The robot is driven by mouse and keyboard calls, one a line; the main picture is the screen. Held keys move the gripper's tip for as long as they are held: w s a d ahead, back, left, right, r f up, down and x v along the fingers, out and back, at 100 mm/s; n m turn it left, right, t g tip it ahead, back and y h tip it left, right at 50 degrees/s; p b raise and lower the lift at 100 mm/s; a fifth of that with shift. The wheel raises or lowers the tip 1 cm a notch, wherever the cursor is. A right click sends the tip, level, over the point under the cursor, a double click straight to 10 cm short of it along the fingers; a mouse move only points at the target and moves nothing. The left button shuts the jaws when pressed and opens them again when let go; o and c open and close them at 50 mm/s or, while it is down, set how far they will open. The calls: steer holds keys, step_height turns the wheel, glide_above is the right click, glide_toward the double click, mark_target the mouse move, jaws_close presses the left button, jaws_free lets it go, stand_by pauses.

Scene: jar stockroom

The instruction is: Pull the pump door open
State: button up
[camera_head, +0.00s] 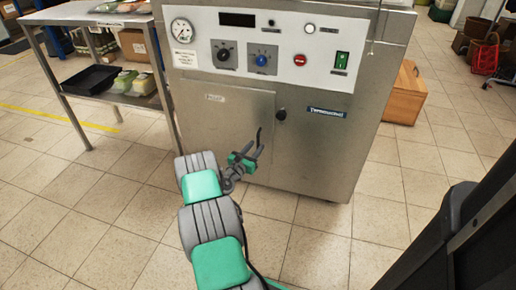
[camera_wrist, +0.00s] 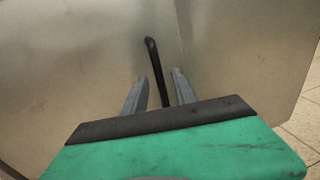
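The pump door (camera_head: 222,125) is a grey metal panel with a small label, low on the front of a steel machine; it looks closed. Its handle is a thin black bar (camera_head: 258,136) near the door's right edge. In the wrist view the handle (camera_wrist: 153,62) stands up between my two fingers, with a gap on each side. My gripper (camera_head: 254,150) is open in front of the door, and its fingers (camera_wrist: 158,80) point at the panel. The handle's lower end is hidden behind my gripper's body.
The machine has a control panel (camera_head: 262,58) above the door and a black knob (camera_head: 281,114) right of it. A metal table (camera_head: 92,18) with a lower shelf stands left. A wooden box (camera_head: 405,94) is at right. The tiled floor in front is open.

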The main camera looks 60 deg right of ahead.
steer(key=shift+d, duration=1.45)
steer(key=shift+c, duration=0.4)
jaws_close()
